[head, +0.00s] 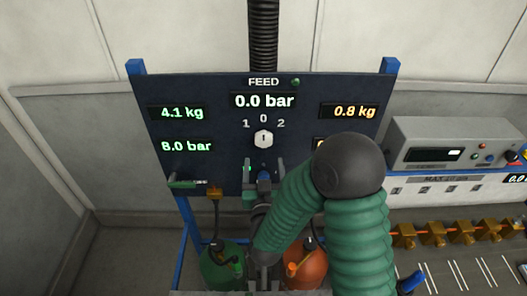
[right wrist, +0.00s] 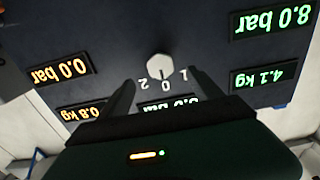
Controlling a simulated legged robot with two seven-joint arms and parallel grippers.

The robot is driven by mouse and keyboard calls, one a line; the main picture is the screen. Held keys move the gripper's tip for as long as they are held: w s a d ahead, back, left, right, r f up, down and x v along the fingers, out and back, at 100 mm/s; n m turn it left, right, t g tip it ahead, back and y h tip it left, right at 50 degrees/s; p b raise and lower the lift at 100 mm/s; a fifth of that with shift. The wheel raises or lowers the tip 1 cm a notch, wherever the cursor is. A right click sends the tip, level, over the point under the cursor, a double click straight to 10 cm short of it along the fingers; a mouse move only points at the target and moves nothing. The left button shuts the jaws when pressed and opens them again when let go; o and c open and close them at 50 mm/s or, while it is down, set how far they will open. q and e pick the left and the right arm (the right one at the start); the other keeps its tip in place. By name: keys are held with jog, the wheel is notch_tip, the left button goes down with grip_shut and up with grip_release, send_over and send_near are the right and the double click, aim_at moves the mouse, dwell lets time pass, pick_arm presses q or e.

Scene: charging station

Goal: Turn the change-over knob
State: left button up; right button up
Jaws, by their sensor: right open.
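The change-over knob (head: 263,139) is a white knob on the dark panel, below the marks 1, 0 and 2. Its dark pointer line looks upright, toward 0. My right gripper (head: 264,168) is open just below the knob, its fingers spread to either side and apart from it. In the upside-down right wrist view the knob (right wrist: 160,67) shows between and beyond the fingertips of the open right gripper (right wrist: 162,77), with nothing held. My left gripper is not in view.
The dark panel (head: 222,120) has a FEED display (head: 264,101) reading 0.0 bar. My right arm hides part of the panel's lower right. A green bottle (head: 222,268) and an orange bottle (head: 306,268) stand below. A grey instrument (head: 455,140) sits on the right bench.

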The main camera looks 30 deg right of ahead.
aim_at(264, 143)
jog(key=p+x, duration=0.3)
jog(key=x, duration=0.7)
jog(key=shift+w+d, duration=0.1)
jog(key=shift+d, duration=0.05)
jog(key=shift+r, duration=0.1)
jog(key=shift+c, duration=0.7)
jog(key=c, duration=0.5)
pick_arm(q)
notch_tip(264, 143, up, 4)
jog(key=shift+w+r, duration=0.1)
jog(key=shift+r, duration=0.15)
pick_arm(e)
jog(key=c, duration=0.7)
